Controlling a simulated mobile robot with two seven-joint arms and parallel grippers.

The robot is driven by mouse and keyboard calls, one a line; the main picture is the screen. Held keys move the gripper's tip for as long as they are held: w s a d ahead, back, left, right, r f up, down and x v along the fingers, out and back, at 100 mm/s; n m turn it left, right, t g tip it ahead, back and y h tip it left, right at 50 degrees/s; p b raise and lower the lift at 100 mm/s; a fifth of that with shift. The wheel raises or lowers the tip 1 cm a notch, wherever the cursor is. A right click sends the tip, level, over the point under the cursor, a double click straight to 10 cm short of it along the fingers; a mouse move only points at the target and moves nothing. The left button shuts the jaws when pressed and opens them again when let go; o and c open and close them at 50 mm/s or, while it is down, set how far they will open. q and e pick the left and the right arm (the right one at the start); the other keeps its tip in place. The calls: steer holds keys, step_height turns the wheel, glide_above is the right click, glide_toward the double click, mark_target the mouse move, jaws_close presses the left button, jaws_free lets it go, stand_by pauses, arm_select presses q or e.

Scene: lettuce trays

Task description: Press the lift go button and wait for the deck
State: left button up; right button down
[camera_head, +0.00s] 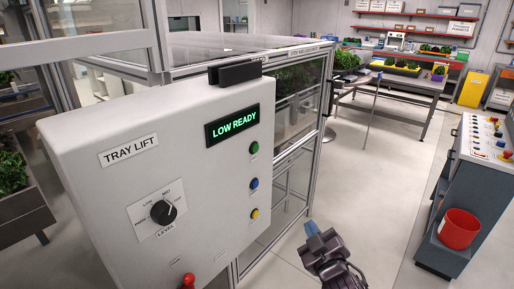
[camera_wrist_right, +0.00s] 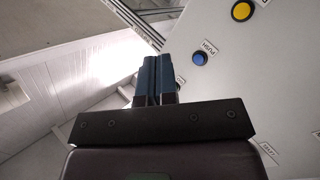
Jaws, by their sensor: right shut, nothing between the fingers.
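The tray lift panel (camera_head: 95,190) stands large at the left in the head view. Its display (camera_head: 232,125) reads LOW READY in green. Below it are a green button (camera_head: 254,148), a blue button (camera_head: 253,183) and a yellow button (camera_head: 254,214); their labels are too small to read there. My right gripper (camera_head: 311,228) is right of the panel, apart from the buttons, with blue fingertips. In the wrist view its shut, empty fingers (camera_wrist_right: 152,78) show beside the blue button (camera_wrist_right: 199,58) and the yellow button (camera_wrist_right: 241,11). My left gripper is out of view.
The panel also has a black LEVEL knob (camera_head: 163,212) and a red button (camera_head: 188,280) low down. A glass-sided frame (camera_head: 321,110) stands behind it. A grey console (camera_head: 478,165) with a red bucket (camera_head: 459,229) is at the right. The floor between is clear.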

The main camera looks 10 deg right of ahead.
mark_target(256, 148)
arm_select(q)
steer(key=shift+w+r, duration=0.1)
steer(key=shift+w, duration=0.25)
arm_select(e)
steer(key=w+a+r+n+t, duration=0.1)
steer(key=r+n+t, duration=0.1)
steer(key=r, duration=0.5)
steer(key=w+a+r+n+t, duration=0.1)
steer(key=w+r+n+t, duration=0.1)
steer(key=r+n, duration=0.3)
step_height(256, 148, up, 4)
steer(key=shift+w+a+f+t, duration=0.2)
steer(key=shift+w+a+t, duration=0.05)
steer(key=shift+a+t, duration=0.15)
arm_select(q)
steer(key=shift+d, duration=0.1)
arm_select(e)
steer(key=shift+w, duration=0.1)
